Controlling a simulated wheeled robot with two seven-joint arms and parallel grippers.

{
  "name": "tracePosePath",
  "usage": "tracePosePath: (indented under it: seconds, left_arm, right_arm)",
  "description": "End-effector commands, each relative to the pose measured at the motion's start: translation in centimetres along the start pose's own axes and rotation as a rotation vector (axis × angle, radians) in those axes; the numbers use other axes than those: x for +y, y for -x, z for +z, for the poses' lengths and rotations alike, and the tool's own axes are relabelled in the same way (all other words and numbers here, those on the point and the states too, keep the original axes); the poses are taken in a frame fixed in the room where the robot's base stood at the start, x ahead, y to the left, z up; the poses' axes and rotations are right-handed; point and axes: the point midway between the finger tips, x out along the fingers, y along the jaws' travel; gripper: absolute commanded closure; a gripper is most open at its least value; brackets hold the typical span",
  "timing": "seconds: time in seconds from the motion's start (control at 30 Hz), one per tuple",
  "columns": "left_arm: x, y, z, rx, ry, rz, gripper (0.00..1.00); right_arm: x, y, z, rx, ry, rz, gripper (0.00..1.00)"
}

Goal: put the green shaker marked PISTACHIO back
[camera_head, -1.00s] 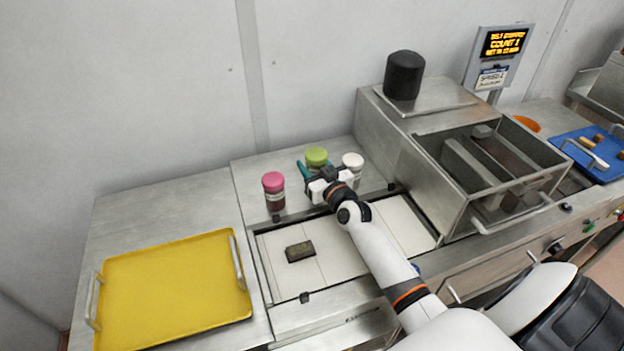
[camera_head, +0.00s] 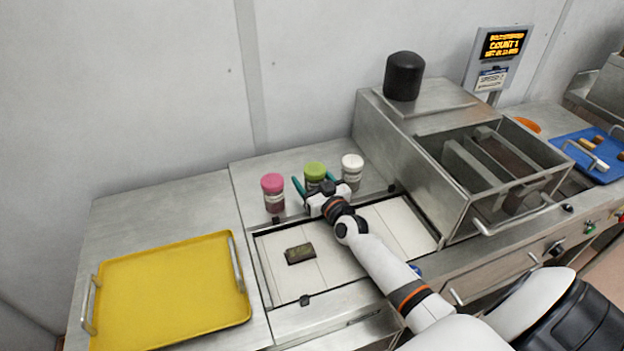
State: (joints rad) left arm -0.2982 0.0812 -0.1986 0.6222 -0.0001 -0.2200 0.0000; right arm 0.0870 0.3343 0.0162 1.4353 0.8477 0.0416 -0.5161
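The green-capped shaker (camera_head: 315,172) stands upright on the steel ledge behind the belt, between a pink-capped shaker (camera_head: 273,194) and a white-capped one (camera_head: 351,171). My gripper hides its lower part, and I cannot read its label. My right gripper (camera_head: 313,182), on the arm from the lower right, is open. Its teal fingers are spread to either side of the green shaker's front; I cannot tell whether they touch it. My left gripper is not in view.
A dark greenish bar (camera_head: 299,254) lies on the pale belt (camera_head: 278,279). A yellow tray (camera_head: 170,290) is at left. A steel machine housing (camera_head: 420,135) with a black cylinder on top stands at right. A blue tray (camera_head: 585,165) with small bars lies far right.

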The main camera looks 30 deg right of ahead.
Motion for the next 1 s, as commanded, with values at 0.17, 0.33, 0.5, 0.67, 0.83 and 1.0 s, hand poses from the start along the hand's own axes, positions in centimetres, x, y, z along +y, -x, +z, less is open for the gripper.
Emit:
tracePosePath:
  seconds: [0.17, 0.33, 0.5, 0.67, 0.83, 1.0]
  left_arm:
    - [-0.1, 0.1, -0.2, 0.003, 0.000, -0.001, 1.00]
    - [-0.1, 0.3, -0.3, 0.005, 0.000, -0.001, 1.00]
    - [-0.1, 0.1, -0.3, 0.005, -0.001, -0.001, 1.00]
    - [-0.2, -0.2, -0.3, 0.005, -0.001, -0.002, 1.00]
    - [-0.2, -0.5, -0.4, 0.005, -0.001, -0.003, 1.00]
    - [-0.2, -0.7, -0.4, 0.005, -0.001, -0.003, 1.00]
  right_arm:
    - [0.0, 0.0, 0.1, 0.000, 0.000, 0.000, 0.30]
    - [0.1, 1.2, 0.2, 0.002, -0.002, 0.001, 0.30]
    - [0.0, 4.6, 0.0, 0.004, -0.001, 0.000, 0.30]
    - [0.0, 8.0, 0.1, 0.002, -0.001, 0.000, 0.30]
    - [0.0, 10.6, 0.1, 0.002, 0.001, 0.000, 0.30]
    - [0.0, 11.8, 0.3, 0.000, -0.001, 0.000, 0.30]
